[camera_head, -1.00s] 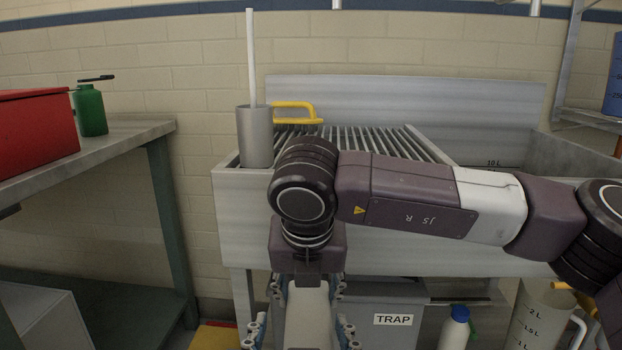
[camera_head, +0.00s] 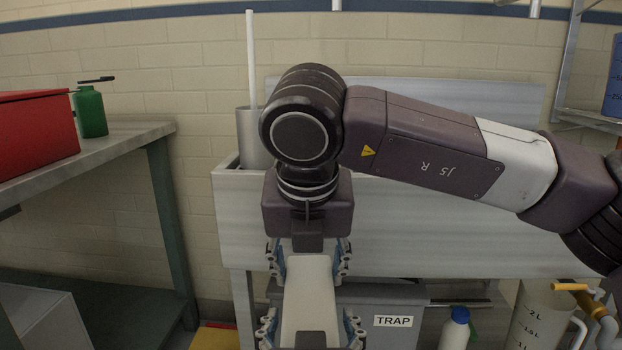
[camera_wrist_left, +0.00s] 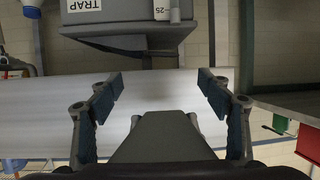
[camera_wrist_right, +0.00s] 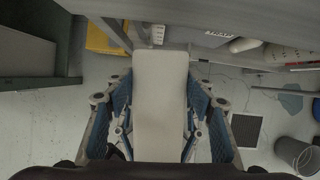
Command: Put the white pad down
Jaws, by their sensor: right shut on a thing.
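The white pad (camera_head: 310,290) is a pale, flat, long piece held in my right gripper (camera_head: 311,328), low in the middle of the head view. The right wrist view shows the pad (camera_wrist_right: 160,95) between the blue-lined fingers of that gripper, with grey floor below it. The gripper is shut on the pad, which hangs in front of the sink unit, touching no surface that I can see. My left gripper (camera_wrist_left: 160,88) is open and empty in the left wrist view, its two fingers wide apart.
The pale sink unit (camera_head: 400,240) stands ahead, with a grey cup (camera_head: 248,140) on its left. A grey TRAP box (camera_head: 390,318) and a white bottle (camera_head: 455,328) are below it. A bench (camera_head: 100,150) on the left bears a red box (camera_head: 35,130) and a green bottle (camera_head: 90,112).

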